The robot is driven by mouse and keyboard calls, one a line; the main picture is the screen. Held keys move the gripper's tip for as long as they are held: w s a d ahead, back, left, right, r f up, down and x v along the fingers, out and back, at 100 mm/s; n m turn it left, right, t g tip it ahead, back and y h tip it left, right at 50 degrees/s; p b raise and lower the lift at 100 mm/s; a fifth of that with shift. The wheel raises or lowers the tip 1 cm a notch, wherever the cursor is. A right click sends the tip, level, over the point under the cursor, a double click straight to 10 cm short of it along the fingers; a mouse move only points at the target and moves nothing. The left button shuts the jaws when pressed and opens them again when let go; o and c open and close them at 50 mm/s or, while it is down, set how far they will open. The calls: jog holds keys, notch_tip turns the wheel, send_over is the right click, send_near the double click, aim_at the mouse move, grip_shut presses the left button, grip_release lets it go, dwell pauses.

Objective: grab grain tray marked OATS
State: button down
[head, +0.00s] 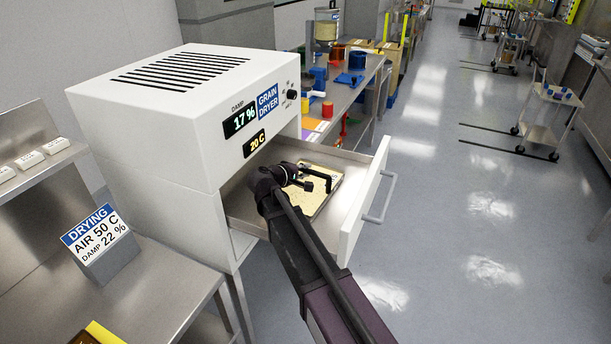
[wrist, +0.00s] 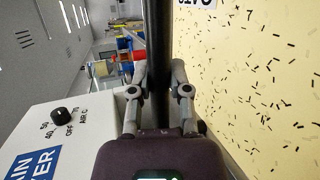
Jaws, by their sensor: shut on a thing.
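The grain tray (head: 318,206) lies in the open drawer of the grain dryer, filled with pale yellow grain. Its grain with dark flecks fills the right of the wrist view (wrist: 255,85). A white label (wrist: 196,3) at the top edge is cut off and upside down; its letters look like OATS. My gripper (head: 300,180) is over the drawer at the tray's left side. In the wrist view my gripper (wrist: 159,75) is shut on a dark bar (wrist: 157,30) along the tray's edge. My arm hides part of the tray and drawer.
The white grain dryer (head: 185,130) stands at the left, its drawer (head: 362,205) pulled out with a handle (head: 381,197) on the front. A DRYING sign (head: 97,243) stands on a metal table (head: 150,300).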

jog(key=shift+r, duration=0.15)
notch_tip(320, 180, up, 10)
jog(key=p, duration=0.9)
jog(key=shift+f+p, duration=0.25)
jog(key=shift+p, duration=0.15)
jog(key=shift+r, duration=0.15)
